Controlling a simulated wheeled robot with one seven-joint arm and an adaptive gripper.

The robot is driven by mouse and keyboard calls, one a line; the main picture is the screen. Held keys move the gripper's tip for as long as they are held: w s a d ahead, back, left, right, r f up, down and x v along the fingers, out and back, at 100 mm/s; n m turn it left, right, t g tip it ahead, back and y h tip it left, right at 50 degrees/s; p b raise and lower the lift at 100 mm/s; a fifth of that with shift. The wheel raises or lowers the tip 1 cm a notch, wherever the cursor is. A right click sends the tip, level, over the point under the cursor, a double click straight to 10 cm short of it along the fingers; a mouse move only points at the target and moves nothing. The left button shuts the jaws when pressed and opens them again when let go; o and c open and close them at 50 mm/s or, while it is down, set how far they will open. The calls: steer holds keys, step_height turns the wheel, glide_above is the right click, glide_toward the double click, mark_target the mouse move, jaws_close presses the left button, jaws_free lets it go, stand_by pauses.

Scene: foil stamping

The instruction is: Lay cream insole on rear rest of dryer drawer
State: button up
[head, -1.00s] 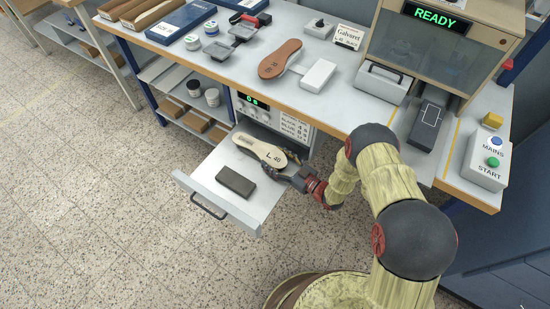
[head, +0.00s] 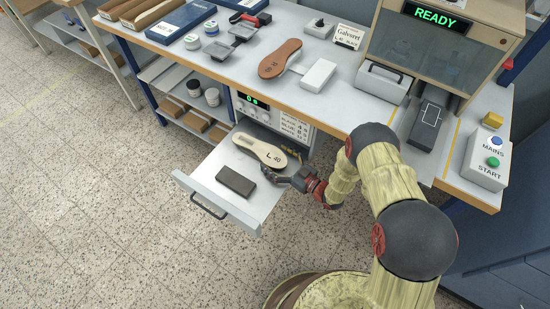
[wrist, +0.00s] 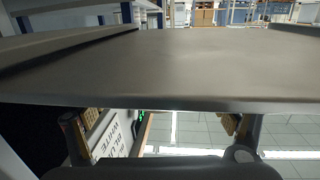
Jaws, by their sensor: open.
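The cream insole (head: 258,149), marked "L 40", lies in the rear part of the pulled-out dryer drawer (head: 218,168). Whatever bears it from below is hidden under it. A dark rectangular block (head: 236,181) lies bare in the drawer, nearer the handle. My gripper (head: 272,175) is open just below the insole's rounded right end, low over the drawer's right side. Contact with the insole cannot be told. In the wrist view my two fingers (wrist: 155,137) are spread apart, below a broad grey-brown surface that is too close to identify.
The dryer (head: 262,108) sits under the bench, above the drawer's back. The bench top (head: 235,78) overhangs it, with a brown sole (head: 280,58) and a white block (head: 318,74) on it. Open tiled floor (head: 120,215) lies left of the drawer.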

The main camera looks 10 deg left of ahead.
step_height(320, 180, up, 10)
steer(key=shift+f, duration=0.2)
stand_by(0.7)
